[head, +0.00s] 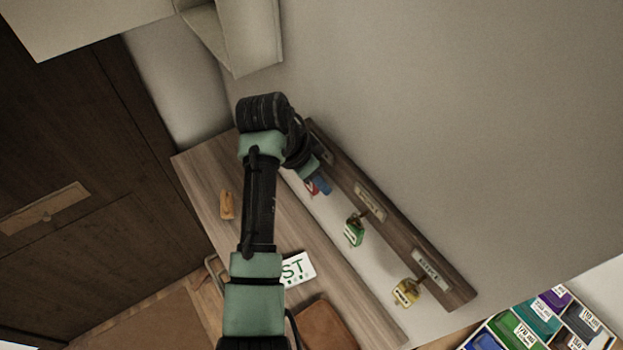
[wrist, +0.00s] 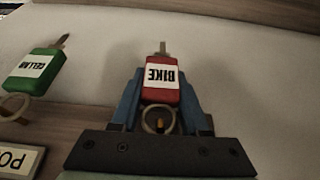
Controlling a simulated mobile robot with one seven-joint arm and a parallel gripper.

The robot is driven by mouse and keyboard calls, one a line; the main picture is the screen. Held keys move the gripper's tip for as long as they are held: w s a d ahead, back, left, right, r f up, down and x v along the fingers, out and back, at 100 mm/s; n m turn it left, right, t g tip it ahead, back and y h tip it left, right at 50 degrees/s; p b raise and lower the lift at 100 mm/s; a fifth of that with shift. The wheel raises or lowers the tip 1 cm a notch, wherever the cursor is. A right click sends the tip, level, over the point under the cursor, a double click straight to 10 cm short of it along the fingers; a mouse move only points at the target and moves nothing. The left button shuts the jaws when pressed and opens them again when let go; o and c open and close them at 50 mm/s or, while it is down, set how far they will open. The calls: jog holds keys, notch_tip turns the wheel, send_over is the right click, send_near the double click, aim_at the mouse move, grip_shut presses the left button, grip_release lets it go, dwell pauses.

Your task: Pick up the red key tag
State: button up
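The red key tag (wrist: 161,80), with a white "BIKE" label, sits between the two blue fingers of my gripper (wrist: 160,90) in the wrist view. The fingers lie against both its sides, with no clear gap. Its metal ring (wrist: 158,119) is on the palm side, and its key points away from the palm. Whether the ring is still on a hook is hidden by my gripper. In the head view my gripper (head: 317,186) is at the upper end of the key board, and a bit of the red tag (head: 310,188) shows beside the blue fingers.
A wooden key board (head: 388,220) on the wall holds a green tag (head: 354,232) and a yellow tag (head: 405,292). Below is a wooden shelf (head: 285,225) with an orange-brown object (head: 227,205), a white sign (head: 298,269) and a brown item (head: 327,325). Coloured boxes (head: 540,320) stand lower right.

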grip_shut()
jog(key=shift+r, duration=0.15)
jog(key=s+a+b, duration=0.1)
jog(key=s+a, duration=0.4)
jog(key=a, duration=0.2)
jog(key=s+a+r+b, duration=0.1)
jog(key=s+a+b, duration=0.1)
jog(key=s+a, duration=0.3)
jog(key=a, duration=0.3)
jog(key=shift+r, duration=0.15)
